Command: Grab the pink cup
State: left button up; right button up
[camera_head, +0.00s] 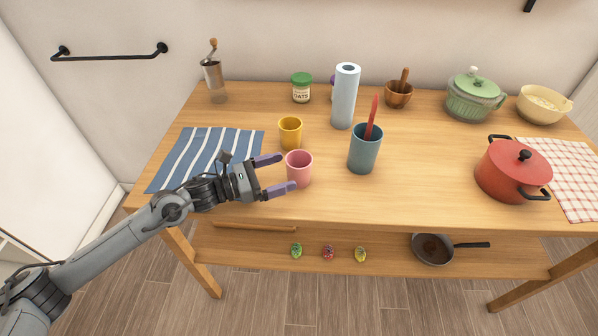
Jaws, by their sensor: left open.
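The pink cup (300,171) stands upright on the wooden table, near its front edge and left of the middle. My left gripper (285,173) is open just left of the cup. Its purple fingers point toward the cup, one toward its back side and one toward its front side. The front fingertip overlaps the cup's lower left in the picture. I cannot tell whether the fingers touch the cup. My right gripper does not show.
A yellow cup (290,132) stands close behind the pink cup. A blue holder (364,152) with a red utensil stands to the right, before a paper towel roll (345,98). A striped cloth (190,157) lies left. A red pot (512,172) stands right; bare table lies between.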

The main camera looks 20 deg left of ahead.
aim_at(298, 163)
pick_arm(q)
jog(key=shift+w+d+f, duration=0.15)
jog(key=shift+f, duration=0.2)
jog(key=shift+x, duration=3.55)
jog(key=shift+c, duration=0.4)
jog(key=c, duration=1)
jog(key=shift+c, duration=0.4)
jog(key=shift+r, duration=0.15)
